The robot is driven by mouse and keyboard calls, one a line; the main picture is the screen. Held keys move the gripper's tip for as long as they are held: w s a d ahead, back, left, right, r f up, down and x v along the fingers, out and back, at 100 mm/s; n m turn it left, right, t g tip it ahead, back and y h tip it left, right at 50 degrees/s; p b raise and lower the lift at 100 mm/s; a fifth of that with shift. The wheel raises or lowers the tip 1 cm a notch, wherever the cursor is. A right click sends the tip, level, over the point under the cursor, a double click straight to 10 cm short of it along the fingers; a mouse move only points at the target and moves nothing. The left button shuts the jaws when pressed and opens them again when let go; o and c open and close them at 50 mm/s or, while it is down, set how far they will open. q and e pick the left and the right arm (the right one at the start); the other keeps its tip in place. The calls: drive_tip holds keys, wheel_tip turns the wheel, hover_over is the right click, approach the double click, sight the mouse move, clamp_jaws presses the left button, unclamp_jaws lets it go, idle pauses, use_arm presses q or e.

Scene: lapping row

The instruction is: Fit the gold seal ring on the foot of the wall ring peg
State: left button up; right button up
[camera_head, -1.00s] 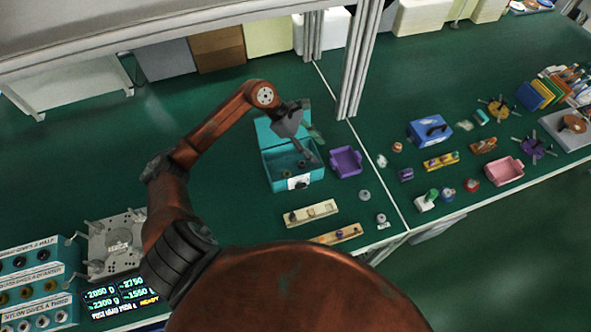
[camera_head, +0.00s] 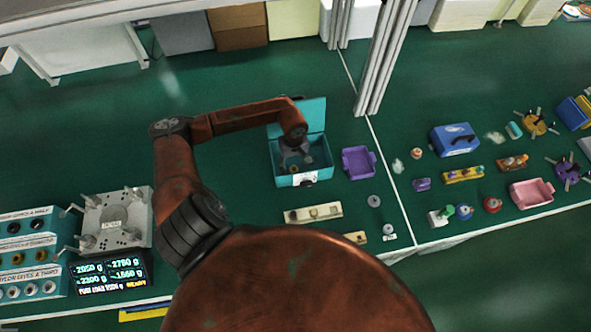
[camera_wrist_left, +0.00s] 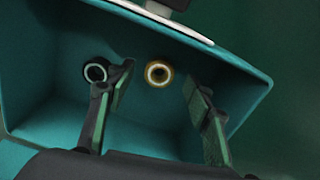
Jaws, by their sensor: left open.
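The gold seal ring (camera_wrist_left: 158,74) lies on the floor of the open teal box (camera_head: 323,173), and a dark ring with a pale inner rim (camera_wrist_left: 95,72) lies to its left. My left gripper (camera_head: 296,160) reaches down into the box. In the left wrist view the left gripper (camera_wrist_left: 157,84) is open, with one finger on each side of the gold ring and apart from it. The dark ring is just outside the left finger. My right gripper is not in view. I cannot tell which peg is the wall ring peg.
The box's raised lid (camera_head: 310,115) stands behind the gripper. A purple tray (camera_head: 358,162) is close on the right. A grey plate with posts (camera_head: 112,222), a display (camera_head: 110,271) and a rack of rings (camera_head: 30,255) are at the left. Metal uprights (camera_head: 385,60) stand behind.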

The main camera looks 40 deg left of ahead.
use_arm(q)
drive_tip(key=shift+f, duration=0.55)
drive_tip(key=c, duration=1.1)
drive_tip(key=shift+c, duration=0.3)
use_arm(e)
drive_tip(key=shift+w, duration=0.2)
use_arm(q)
drive_tip(key=shift+r, duration=0.1)
